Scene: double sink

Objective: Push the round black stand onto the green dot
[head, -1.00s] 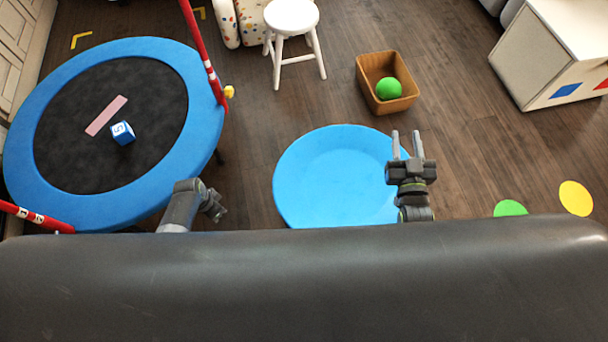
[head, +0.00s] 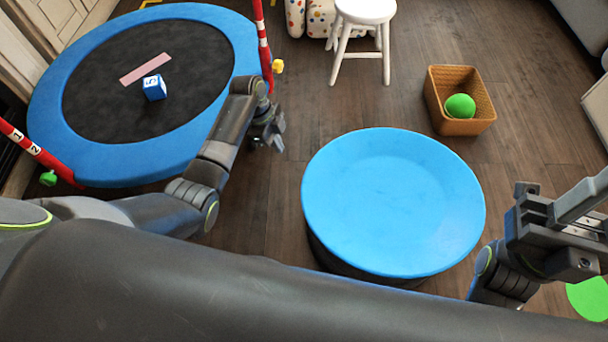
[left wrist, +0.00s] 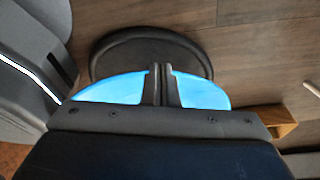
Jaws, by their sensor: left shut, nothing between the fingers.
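The round black stand (head: 330,258) shows as a dark side under a wide blue round top (head: 395,200) in the middle of the head view. The left wrist view shows a black round shape (left wrist: 110,50) beyond part of the blue surface (left wrist: 110,90). My left gripper (head: 272,138) is shut and empty, left of the blue top and apart from it in the head view; its closed fingers (left wrist: 161,84) show in the wrist view. The green dot (head: 588,298) lies on the floor at lower right, partly cut off. My right gripper (head: 590,205) is open and empty, right of the stand.
A blue-rimmed trampoline (head: 85,160) with red posts and a numbered cube (head: 154,87) stands at left. A white stool (head: 366,14) is at the back. A brown bin (head: 478,123) holds a green ball (head: 460,106). Wooden floor is clear between stand and bin.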

